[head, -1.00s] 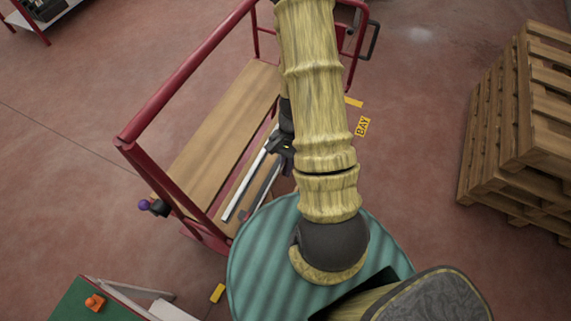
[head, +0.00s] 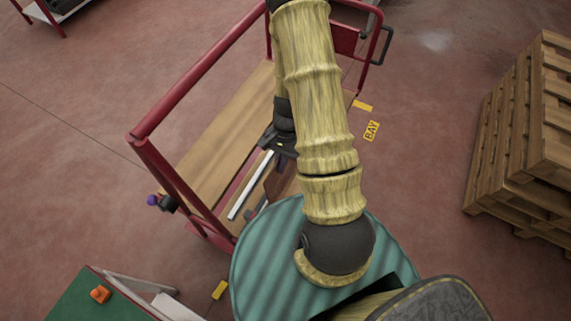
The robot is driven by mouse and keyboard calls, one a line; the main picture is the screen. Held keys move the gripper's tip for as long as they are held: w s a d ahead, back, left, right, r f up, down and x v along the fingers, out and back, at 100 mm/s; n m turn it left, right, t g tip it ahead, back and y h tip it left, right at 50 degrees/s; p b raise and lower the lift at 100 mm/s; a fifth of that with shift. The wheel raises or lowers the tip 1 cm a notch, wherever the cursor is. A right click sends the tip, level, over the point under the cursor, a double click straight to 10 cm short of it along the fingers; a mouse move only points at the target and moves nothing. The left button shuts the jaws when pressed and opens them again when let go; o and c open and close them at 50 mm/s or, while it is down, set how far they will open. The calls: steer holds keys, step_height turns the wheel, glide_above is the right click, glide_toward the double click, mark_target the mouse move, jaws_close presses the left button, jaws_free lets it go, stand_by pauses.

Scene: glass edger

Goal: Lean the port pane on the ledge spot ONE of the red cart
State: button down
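The red cart (head: 195,83) stands left of my arm, with red rails and a wooden board (head: 215,150). A white strip (head: 250,186) runs along the board's near side. My gripper (head: 279,145) is dark and partly hidden behind my arm, over the cart beside the strip's far end. A flat brownish piece (head: 277,182) shows below my gripper; I cannot tell whether it is the port pane or whether my gripper holds it. The fingertips and any spot mark ONE cannot be made out.
A stack of wooden pallets (head: 525,135) stands at the right.

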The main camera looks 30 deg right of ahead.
steer(key=shift+w+a+f, duration=0.55)
steer(key=shift+w+a, duration=1.7)
steer(key=shift+w, duration=0.75)
steer(key=shift+s+d+f+b, duration=0.15)
steer(key=shift+f+b, duration=1.3)
steer(key=shift+f, duration=1)
steer(key=shift+f+b, duration=0.35)
steer(key=shift+f, duration=0.2)
steer(key=c, duration=1.5)
jaws_free()
steer(key=shift+c, duration=0.2)
steer(key=b+v, duration=0.2)
steer(key=v, duration=1.5)
steer(key=shift+r, duration=0.25)
steer(key=shift+s, duration=0.1)
